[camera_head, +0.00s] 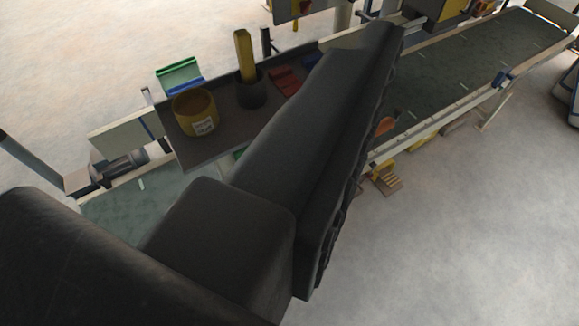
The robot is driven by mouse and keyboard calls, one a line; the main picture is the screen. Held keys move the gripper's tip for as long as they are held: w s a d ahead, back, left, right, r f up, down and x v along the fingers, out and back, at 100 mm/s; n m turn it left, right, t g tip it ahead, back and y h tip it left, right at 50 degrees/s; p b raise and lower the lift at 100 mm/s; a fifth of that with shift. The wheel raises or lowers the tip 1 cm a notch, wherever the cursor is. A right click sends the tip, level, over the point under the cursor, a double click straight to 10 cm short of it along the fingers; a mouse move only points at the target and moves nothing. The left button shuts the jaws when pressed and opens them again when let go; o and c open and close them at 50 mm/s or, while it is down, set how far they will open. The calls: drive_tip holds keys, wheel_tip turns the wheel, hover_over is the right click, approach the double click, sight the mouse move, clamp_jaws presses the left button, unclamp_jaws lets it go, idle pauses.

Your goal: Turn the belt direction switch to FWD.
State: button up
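My gripper (385,38) reaches from the lower left up to the top centre as a large dark shape with a ridged right edge. I cannot make out two separate fingertips, so whether it is open or shut does not show. The conveyor belt (480,58) is grey-green with pale side rails and runs to the upper right. Another stretch of belt surface shows at the lower left, and my arm covers the middle. I cannot make out the belt direction switch or its setting; it may be hidden behind my arm or outside the view.
A motor-like part (122,166) sits at the left. A yellow pedal-like object (385,180) is below the rail. Floor at lower right is clear.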

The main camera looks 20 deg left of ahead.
drive_tip(key=w+d+f+n+t+b, duration=0.2)
drive_tip(key=w+f+n, duration=0.1)
drive_tip(key=w+f, duration=0.8)
drive_tip(key=w+a+f+n+y+b, duration=0.25)
drive_tip(key=w+f+n+y, duration=0.35)
drive_tip(key=f, duration=0.5)
drive_tip(key=s+a+f+n+g+y+b, duration=0.1)
drive_tip(key=s+a+f+g+y, duration=0.15)
drive_tip(key=f, duration=0.65)
drive_tip(key=s+a+f+g+y+b, duration=0.15)
drive_tip(key=a+f+y, duration=0.25)
drive_tip(key=f, duration=0.4)
drive_tip(key=s+a+f+n+g+y, duration=0.1)
drive_tip(key=s+a+f+g+y, duration=0.2)
drive_tip(key=f, duration=0.6)
drive_tip(key=b+x, duration=0.1)
drive_tip(key=x, duration=1.3)
drive_tip(key=shift+w+a+b, duration=0.2)
drive_tip(key=shift+a+b, duration=0.1)
drive_tip(key=shift+f, duration=0.1)
drive_tip(key=c, duration=1)
